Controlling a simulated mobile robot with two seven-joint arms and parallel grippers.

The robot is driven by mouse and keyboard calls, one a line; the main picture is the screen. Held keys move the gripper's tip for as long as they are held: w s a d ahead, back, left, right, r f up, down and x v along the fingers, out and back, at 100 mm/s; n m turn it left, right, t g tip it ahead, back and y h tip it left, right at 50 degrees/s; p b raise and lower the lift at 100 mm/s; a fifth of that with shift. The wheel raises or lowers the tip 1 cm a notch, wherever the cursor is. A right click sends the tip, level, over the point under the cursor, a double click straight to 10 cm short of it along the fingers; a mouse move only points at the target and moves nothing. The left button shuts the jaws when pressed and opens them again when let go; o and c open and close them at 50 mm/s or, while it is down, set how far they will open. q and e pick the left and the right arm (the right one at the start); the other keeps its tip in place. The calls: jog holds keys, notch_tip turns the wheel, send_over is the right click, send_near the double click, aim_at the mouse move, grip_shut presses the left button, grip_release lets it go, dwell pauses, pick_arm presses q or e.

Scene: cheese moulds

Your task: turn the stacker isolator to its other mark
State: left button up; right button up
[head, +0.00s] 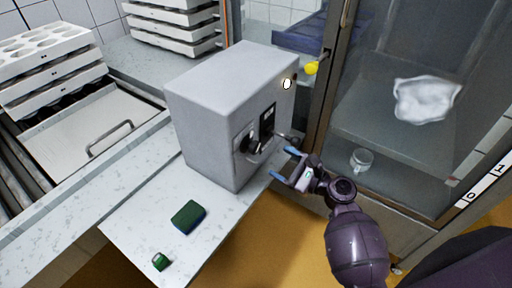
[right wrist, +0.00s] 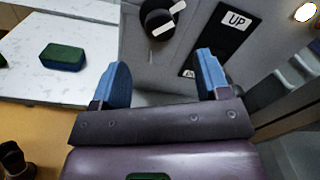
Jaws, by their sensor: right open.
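The stacker's control box is a grey box (head: 215,95) on the speckled white counter. Its front carries a black rotary knob (head: 245,140), which looks like the isolator; in the right wrist view the knob (right wrist: 155,18) shows a white bar slanting up to the right. No marks around it are readable. Beside it is a black plate (right wrist: 222,28) labelled UP; its lower label is partly hidden by a finger. My right gripper (head: 281,164) is open and empty in front of the box, apart from the knob; its blue fingertips (right wrist: 162,82) point towards the panel. My left gripper is not in view.
A green sponge (head: 188,217) and a small green item (head: 160,261) lie on the counter. White mould trays (head: 50,75) are stacked at left. A lit white lamp (head: 287,84) is on the box. A glass-fronted cabinet (head: 395,135) stands close at right, beside a yellow knob (head: 311,68).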

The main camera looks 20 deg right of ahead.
aim_at(257, 150)
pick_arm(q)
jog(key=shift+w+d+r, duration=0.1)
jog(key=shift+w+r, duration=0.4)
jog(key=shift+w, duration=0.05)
pick_arm(e)
jog(key=x, duration=0.9)
jog(key=shift+w+a, duration=0.15)
jog(key=shift+w, duration=0.05)
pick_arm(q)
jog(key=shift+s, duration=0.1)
pick_arm(e)
jog(key=shift+f, duration=0.1)
jog(key=c, duration=0.9)
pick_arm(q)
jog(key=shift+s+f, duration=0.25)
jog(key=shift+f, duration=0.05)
